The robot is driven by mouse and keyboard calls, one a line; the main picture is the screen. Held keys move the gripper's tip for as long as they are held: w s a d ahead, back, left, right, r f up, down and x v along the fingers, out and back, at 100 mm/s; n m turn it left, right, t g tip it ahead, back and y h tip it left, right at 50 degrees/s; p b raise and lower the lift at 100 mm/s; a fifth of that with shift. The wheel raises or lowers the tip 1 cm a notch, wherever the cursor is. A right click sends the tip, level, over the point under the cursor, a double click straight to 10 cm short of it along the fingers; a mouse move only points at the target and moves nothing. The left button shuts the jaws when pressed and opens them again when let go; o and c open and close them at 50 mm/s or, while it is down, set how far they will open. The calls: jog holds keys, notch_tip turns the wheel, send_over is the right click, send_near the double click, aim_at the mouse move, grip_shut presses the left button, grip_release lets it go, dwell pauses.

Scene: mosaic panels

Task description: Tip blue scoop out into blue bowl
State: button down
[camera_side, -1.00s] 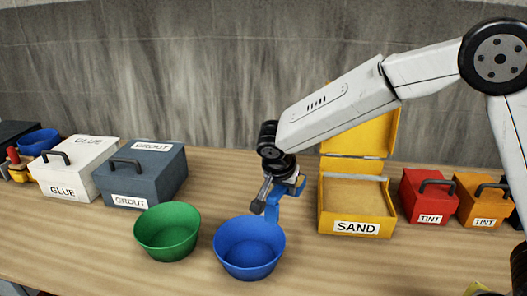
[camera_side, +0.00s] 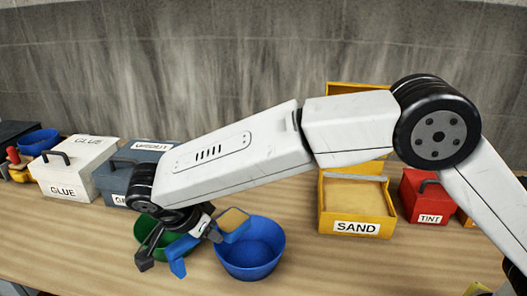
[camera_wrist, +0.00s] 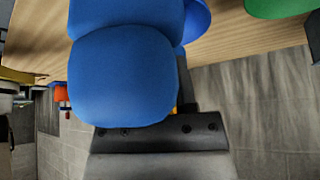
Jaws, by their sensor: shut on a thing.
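The blue scoop (camera_side: 178,262) is held by my gripper (camera_side: 195,230); its head holds tan sand (camera_side: 234,220) and looks roughly level. The head overlaps the left rim of the blue bowl (camera_side: 262,262) in the side view and appears above it; the exact gap cannot be told. The bowl's visible inside is plain blue. In the wrist view the scoop (camera_wrist: 125,75) fills the middle, its underside or back toward the camera, with part of my gripper (camera_wrist: 160,135) below. A piece of the blue bowl (camera_wrist: 198,20) shows behind it.
The green bowl (camera_side: 178,250) sits left of the blue bowl, partly hidden by my gripper. The open yellow sand box (camera_side: 357,226) stands right. Grout box (camera_side: 118,178), white glue box (camera_side: 72,178) and red tint box (camera_side: 422,200) line the back. The front table is clear.

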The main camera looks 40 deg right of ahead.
aim_at(243, 212)
jog(key=shift+f, duration=0.2)
